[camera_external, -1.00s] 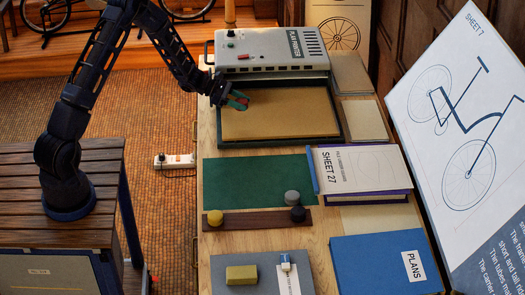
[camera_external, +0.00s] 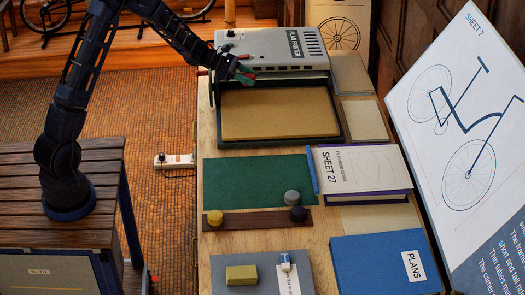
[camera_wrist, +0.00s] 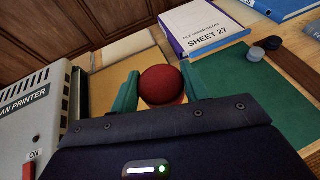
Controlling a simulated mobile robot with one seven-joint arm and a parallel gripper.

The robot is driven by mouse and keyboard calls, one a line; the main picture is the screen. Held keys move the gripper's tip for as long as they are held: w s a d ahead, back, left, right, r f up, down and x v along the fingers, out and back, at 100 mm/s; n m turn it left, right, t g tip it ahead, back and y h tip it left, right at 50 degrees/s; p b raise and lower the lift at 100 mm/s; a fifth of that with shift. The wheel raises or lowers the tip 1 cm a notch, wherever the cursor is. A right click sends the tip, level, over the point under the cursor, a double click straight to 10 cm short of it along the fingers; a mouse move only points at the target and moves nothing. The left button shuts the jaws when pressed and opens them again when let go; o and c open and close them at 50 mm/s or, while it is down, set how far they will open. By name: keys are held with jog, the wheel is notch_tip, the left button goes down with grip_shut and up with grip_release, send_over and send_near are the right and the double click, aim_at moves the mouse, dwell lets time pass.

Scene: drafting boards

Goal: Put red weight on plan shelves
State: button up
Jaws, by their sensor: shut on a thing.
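The red weight (camera_wrist: 162,84) is round and sits between the two green fingers of my gripper (camera_wrist: 160,92) in the wrist view. The fingers are shut on it from both sides. In the external view my gripper (camera_external: 243,76) is raised in front of the plan printer (camera_external: 270,50), above the back left of the tan-bottomed tray (camera_external: 280,112). The weight is small and partly covered by the fingers there. I cannot pick out anything marked as plan shelves in either view.
A green mat (camera_external: 255,180) lies in front of the tray. A grey weight (camera_external: 292,197), a dark weight (camera_external: 298,214) and a yellow weight (camera_external: 215,217) stand near its front edge. The Sheet 27 box (camera_external: 360,170) and blue Plans binder (camera_external: 385,265) are at right.

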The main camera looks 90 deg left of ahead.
jog(key=w+d+f, duration=0.1)
jog(key=w+d, duration=0.3)
jog(key=d, duration=0.6)
jog(key=w+d+f, duration=0.1)
jog(key=w+d, duration=0.3)
jog(key=d, duration=0.6)
jog(key=d+f, duration=0.3)
jog(key=d, duration=1.8)
send_over(240, 176)
jog(key=shift+y, duration=0.3)
notch_tip(240, 176, down, 19)
jog(key=shift+f, duration=0.2)
jog(key=shift+f, duration=0.1)
jog(key=o, duration=1.3)
jog(key=shift+o, duration=0.2)
